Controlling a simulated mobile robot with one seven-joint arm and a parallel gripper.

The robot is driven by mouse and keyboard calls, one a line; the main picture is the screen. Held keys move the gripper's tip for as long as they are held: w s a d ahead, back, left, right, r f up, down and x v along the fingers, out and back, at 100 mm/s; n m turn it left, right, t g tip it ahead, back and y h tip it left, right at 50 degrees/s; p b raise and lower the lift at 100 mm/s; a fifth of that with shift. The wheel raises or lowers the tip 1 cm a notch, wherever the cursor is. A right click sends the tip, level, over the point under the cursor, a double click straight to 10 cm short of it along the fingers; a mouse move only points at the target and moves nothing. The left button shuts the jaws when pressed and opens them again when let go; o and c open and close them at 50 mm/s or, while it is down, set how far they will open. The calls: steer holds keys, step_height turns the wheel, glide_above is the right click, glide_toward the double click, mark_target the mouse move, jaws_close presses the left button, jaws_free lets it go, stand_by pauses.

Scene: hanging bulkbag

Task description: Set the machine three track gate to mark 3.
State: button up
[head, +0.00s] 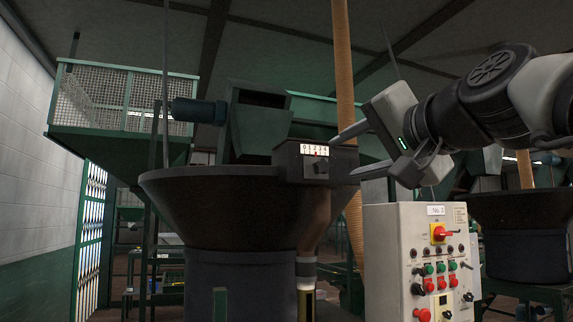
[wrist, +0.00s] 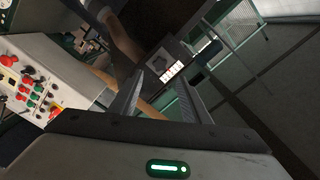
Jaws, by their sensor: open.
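The track gate is a dark box (head: 288,160) at the right rim of a large dark round hopper (head: 215,185). Its front carries a white number scale (head: 314,149) with a small red mark near the middle; which number it meets is too small to tell. A dark knob or block (head: 320,167) sits below the scale. My gripper (head: 342,158) is open, its two fingers pointing left at the box, one higher than the other. In the wrist view, the scale (wrist: 172,72) shows tilted, beyond and between the spread fingers (wrist: 160,92). Nothing is held; contact cannot be told.
A grey control panel (head: 410,240) with red and green buttons stands below my arm, and shows at the left of the wrist view (wrist: 50,75). An orange-brown hose (head: 345,60) hangs behind the box. A mesh platform (head: 105,100) is at the left.

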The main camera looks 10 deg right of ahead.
mark_target(325, 166)
steer(key=x, duration=0.9)
steer(key=shift+p, duration=0.35)
jaws_close()
steer(key=shift+d+f, duration=0.1)
